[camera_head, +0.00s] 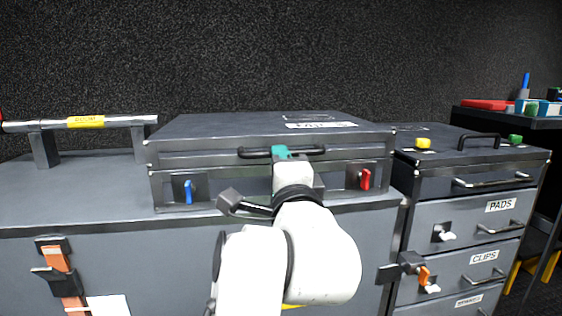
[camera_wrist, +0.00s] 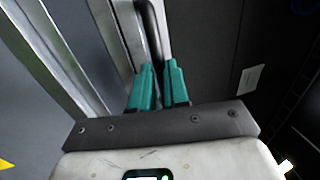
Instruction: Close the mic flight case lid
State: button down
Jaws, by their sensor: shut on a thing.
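The grey mic flight case (camera_head: 330,178) sits on a long grey cabinet top. Its lid (camera_head: 210,143) lies flat over the base, with a dark seam between them. I cannot tell whether a thin gap remains there. A dark bar handle (camera_head: 252,153) runs along the lid's front. My gripper (camera_head: 281,153) has teal fingers and is shut on this handle near its middle. In the wrist view, the teal fingers of my gripper (camera_wrist: 160,72) pinch the dark handle bar (camera_wrist: 153,35). A blue latch (camera_head: 188,191) and a red latch (camera_head: 365,179) are on the base's front.
A metal rail (camera_head: 105,122) with a yellow label stands left of the case. A drawer unit (camera_head: 470,210) with handles stands at right, with a yellow knob (camera_head: 423,143) on top. An orange latch (camera_head: 60,270) is on the cabinet front. A dark wall is behind.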

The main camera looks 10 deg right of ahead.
jog(key=c, duration=1.1)
grip_release()
jog(key=shift+w+f+g, duration=0.25)
jog(key=shift+f+g, duration=0.05)
jog(key=shift+f, duration=0.8)
jog(key=s, duration=0.3)
jog(key=s+f+p, duration=0.1)
jog(key=s, duration=0.7)
jog(key=shift+f+p, duration=0.25)
jog(key=shift+p, duration=0.1)
